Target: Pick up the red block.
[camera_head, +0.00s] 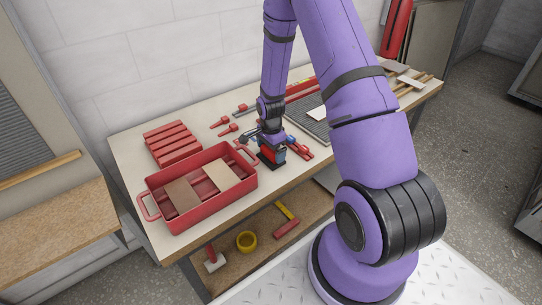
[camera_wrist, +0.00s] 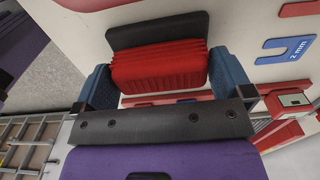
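The red block (camera_wrist: 160,68) shows in the wrist view as a ribbed red piece with a black part along its far side. It lies between the two blue finger pads of my gripper (camera_wrist: 160,82). The fingers stand wide apart, one beside each end of the block, with little gap; I cannot tell whether they touch it. In the head view my gripper (camera_head: 270,140) is low over the workbench, and a small red and black piece (camera_head: 266,156) shows just under it, partly hidden by the gripper.
A red handled tray (camera_head: 243,186) and a stack of red bars (camera_head: 170,143) are to the left on the workbench (camera_head: 128,158). Red tools (camera_head: 226,129) lie behind. A blue gauge marked 2 mm (camera_wrist: 288,47) lies near the block. The lower shelf holds a yellow ring (camera_head: 246,241).

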